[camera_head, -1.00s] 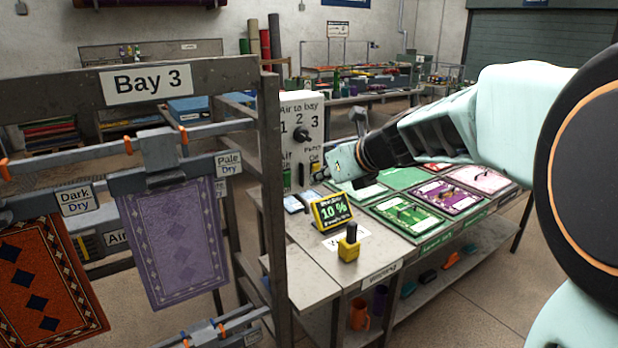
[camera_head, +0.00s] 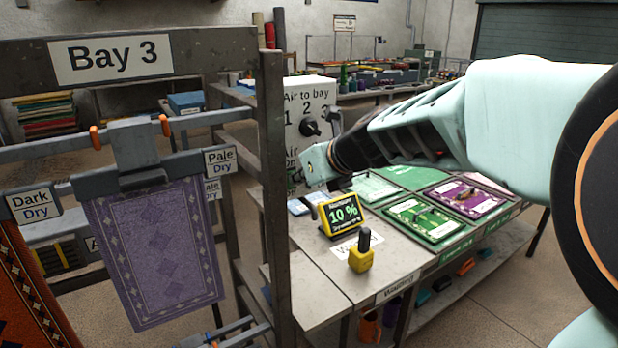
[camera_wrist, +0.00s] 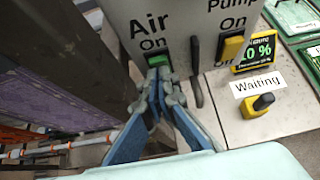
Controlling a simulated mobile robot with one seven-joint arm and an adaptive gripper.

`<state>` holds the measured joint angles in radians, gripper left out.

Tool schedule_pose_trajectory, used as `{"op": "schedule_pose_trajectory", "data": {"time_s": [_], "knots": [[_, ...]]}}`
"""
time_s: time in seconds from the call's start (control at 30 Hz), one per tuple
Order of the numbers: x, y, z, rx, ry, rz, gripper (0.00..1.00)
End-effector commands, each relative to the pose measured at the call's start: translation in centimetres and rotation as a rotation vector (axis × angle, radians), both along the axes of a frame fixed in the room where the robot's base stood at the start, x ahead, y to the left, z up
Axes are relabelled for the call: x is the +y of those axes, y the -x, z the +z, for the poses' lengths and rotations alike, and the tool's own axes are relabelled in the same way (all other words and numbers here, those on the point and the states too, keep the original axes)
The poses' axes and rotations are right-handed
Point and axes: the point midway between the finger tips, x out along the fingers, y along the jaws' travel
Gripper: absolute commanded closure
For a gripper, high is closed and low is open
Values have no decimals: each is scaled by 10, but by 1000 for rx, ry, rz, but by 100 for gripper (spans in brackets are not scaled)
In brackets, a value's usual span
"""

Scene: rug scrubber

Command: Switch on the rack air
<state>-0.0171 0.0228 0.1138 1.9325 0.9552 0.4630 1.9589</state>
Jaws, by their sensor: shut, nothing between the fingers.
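The control box (camera_head: 312,95) stands on the bench behind the rack post, marked "Air to bay 1 2 3" above a black knob (camera_head: 310,128). In the wrist view its panel (camera_wrist: 178,18) shows a green switch (camera_wrist: 157,61) under "Air On" and a yellow switch (camera_wrist: 232,46) under "Pump On". My gripper (camera_wrist: 161,80) is shut and empty, its blue fingers together, with the tips right at the green switch and partly covering it. I cannot tell whether they touch, or which way the switch is set. In the head view my arm hides the lower panel.
The Bay 3 rack post (camera_head: 272,190) stands close left of the box. A pale rug (camera_head: 155,250) hangs from the rack.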

Motion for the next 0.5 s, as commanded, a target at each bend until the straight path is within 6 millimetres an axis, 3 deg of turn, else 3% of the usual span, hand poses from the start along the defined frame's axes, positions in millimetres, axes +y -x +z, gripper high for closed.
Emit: {"op": "schedule_pose_trajectory", "data": {"time_s": [0.5], "knots": [[2, -1, 3, 1, 0, 1, 100]]}}
